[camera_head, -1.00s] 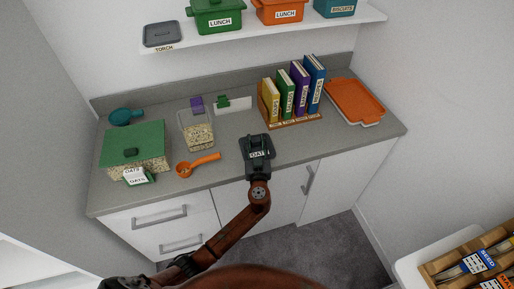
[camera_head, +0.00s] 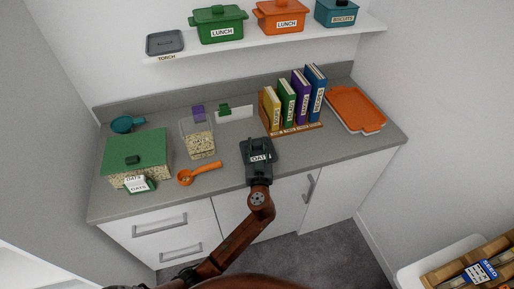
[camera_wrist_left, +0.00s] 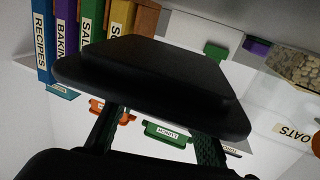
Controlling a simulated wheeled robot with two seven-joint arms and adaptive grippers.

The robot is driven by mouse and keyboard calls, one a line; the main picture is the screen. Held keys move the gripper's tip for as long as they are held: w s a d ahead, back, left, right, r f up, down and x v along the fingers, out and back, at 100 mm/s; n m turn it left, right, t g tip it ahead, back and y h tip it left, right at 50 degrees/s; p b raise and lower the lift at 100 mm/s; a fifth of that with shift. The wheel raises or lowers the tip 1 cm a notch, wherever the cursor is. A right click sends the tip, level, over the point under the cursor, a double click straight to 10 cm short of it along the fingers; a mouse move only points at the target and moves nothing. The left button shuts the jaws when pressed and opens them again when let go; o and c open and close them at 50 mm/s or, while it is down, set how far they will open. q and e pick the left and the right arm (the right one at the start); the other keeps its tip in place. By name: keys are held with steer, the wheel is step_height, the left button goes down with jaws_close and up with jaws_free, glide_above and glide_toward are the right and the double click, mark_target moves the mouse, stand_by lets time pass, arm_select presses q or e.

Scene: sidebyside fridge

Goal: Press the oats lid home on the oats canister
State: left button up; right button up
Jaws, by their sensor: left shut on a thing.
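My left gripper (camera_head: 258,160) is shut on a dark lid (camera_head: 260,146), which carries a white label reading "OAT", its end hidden. It holds the lid near the counter's front edge, right of the canister and apart from it. In the left wrist view the lid (camera_wrist_left: 150,80) fills the middle, between the gripper's fingers. The clear oats canister (camera_head: 201,146) stands upright on the counter with oats inside and no lid on top. My right gripper is not in view.
A green-lidded box of oats (camera_head: 137,150) stands left, with label cards before it. An orange scoop (camera_head: 200,173) lies in front of the canister. Books (camera_head: 296,100) and an orange tray (camera_head: 355,108) stand right. A shelf (camera_head: 270,38) with boxes hangs above.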

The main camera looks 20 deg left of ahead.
mark_target(257, 155)
arm_select(q)
steer(key=s+r, duration=0.2)
steer(key=r, duration=0.1)
steer(key=s+d+r, duration=0.1)
steer(key=r, duration=0.1)
steer(key=shift+s+p, duration=0.35)
steer(key=shift+s, duration=0.05)
steer(key=s+d+r, duration=0.2)
steer(key=s+r, duration=0.1)
steer(key=s, duration=0.5)
steer(key=shift+s+r, duration=0.25)
steer(key=o, duration=0.6)
steer(key=c, duration=0.4)
steer(key=shift+a+f, duration=0.1)
